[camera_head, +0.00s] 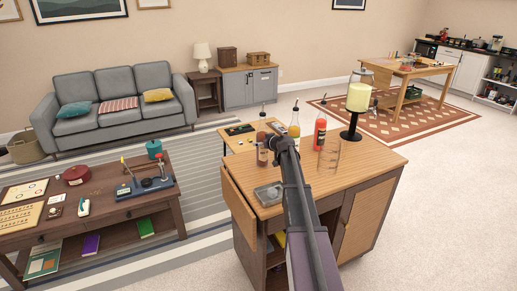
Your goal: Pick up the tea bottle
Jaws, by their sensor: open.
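Several bottles stand on the wooden bar cart (345,178). A brown bottle (262,154), which may be the tea bottle, is just left of my gripper (275,132); no label is readable. A yellow bottle (295,129) is behind and right of the gripper, and a red bottle (320,131) is farther right. My gripper is above the cart top, beside the brown bottle in the picture. It is open, its fingers are small and dark, and it partly hides things behind it. I cannot tell whether it touches a bottle.
A drink dispenser (358,97) on a black stand is at the cart's back right. A clear glass item (328,158) stands before it. A grey tray (268,194) is at the front left. The cart's right side is bare. A coffee table (165,197) stands left.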

